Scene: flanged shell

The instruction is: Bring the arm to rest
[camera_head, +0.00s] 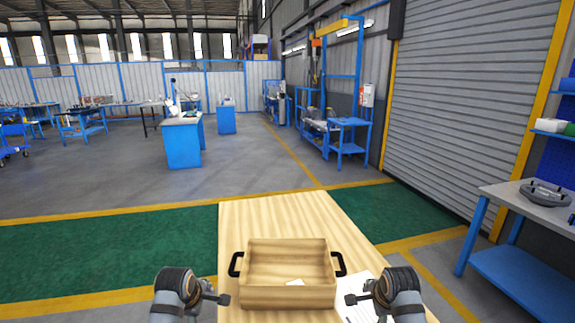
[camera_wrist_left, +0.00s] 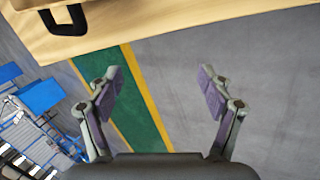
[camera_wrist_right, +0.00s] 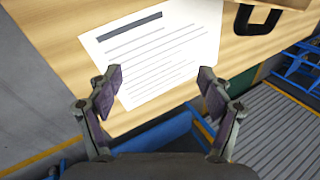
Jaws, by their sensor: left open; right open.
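My left gripper (camera_head: 222,299) is at the left edge of the wooden table, below and left of the wooden box in the head view. In the left wrist view its two fingers (camera_wrist_left: 160,88) are spread apart with nothing between them. My right gripper (camera_head: 352,299) is near the right side of the table, beside the box. In the right wrist view its fingers (camera_wrist_right: 157,85) are spread apart and empty, with the printed sheet beyond them. Neither gripper touches the box.
A light wooden box (camera_head: 287,296) with black side handles stands on the wooden table (camera_head: 270,216). A printed paper (camera_wrist_right: 160,50) lies right of it. A workbench (camera_head: 510,201) with a grey flanged part (camera_head: 545,193) stands at the right. Green floor strip (camera_head: 110,255) lies beyond.

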